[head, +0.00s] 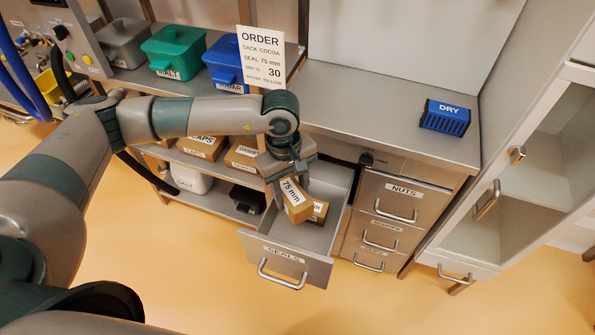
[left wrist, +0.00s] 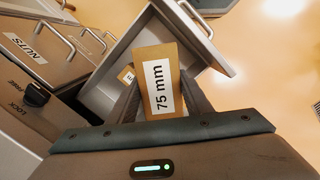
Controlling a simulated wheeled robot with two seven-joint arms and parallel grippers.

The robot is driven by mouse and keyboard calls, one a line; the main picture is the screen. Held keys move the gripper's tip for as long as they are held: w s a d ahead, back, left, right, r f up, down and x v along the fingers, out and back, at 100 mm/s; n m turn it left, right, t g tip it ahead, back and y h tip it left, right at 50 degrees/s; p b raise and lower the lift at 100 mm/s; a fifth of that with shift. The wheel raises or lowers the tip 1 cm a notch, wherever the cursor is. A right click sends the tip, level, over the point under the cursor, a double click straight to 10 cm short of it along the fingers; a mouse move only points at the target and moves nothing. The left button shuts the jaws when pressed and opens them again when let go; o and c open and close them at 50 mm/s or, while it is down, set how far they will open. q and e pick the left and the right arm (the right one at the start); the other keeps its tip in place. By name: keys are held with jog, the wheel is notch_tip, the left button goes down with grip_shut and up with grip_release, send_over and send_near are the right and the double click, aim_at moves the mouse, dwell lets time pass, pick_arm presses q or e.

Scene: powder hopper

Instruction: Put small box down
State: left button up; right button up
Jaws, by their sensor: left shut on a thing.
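The small box (head: 294,200) is brown cardboard with a white "75 mm" label. My left gripper (head: 285,178) is shut on it and holds it tilted at the open SEALS drawer (head: 335,213). In the left wrist view the box (left wrist: 160,80) stands between the two fingers (left wrist: 162,100), label facing the camera. A second brown box (head: 319,210) lies in the drawer beside the held one, partly hidden by it. It also shows in the left wrist view (left wrist: 127,75). Whether the held box touches the drawer floor, I cannot tell. My right gripper is not in view.
An order card (head: 262,58) reads "SEAL 75 mm". The NUTS drawer (head: 404,190) and those below it are shut, right of the open drawer. A blue DRY box (head: 445,117) stands on the counter (head: 385,105). Shelves on the left hold cartons (head: 201,146) and lidded tubs (head: 174,50).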

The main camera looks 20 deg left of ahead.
pick_arm(q)
jog(key=s+a+r+m, duration=0.2)
jog(key=r+m, duration=0.3)
jog(key=r, duration=0.1)
jog(key=s+a+r+m+y, duration=0.1)
jog(key=s+a+r+m, duration=0.1)
jog(key=r+m, duration=0.3)
jog(key=shift+s+r+g, duration=0.2)
jog(key=shift+r+g, duration=0.2)
jog(key=shift+r, duration=0.5)
